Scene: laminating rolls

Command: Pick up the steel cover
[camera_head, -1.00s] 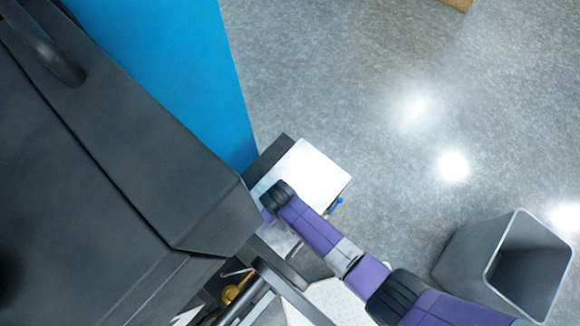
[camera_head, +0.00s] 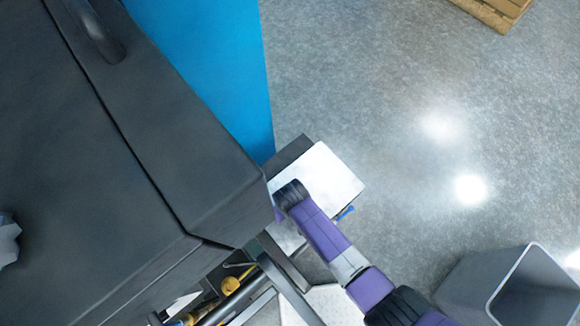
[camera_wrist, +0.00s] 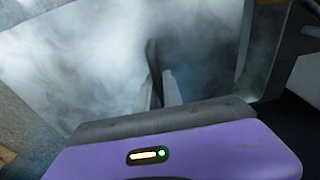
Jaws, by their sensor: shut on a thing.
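The steel cover shows in the wrist view as a pale, shiny, cloudy metal sheet (camera_wrist: 75,60) spread in front of my gripper (camera_wrist: 160,90). In the head view a bright flat plate (camera_head: 335,175) beside the dark machine looks like the same cover. My gripper's narrow fingers are shut at the sheet, with a dark upright part between them and the metal. The exact contact is hard to make out. In the head view my purple arm reaches over the plate from the lower right and hides the fingertips.
A large dark machine housing (camera_head: 120,150) fills the left, with a blue panel (camera_head: 210,70) behind it. Rollers and a yellow part (camera_head: 230,285) lie below. A grey open bin (camera_head: 515,290) stands lower right, a wooden pallet (camera_head: 495,12) at top right. Grey floor between is clear.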

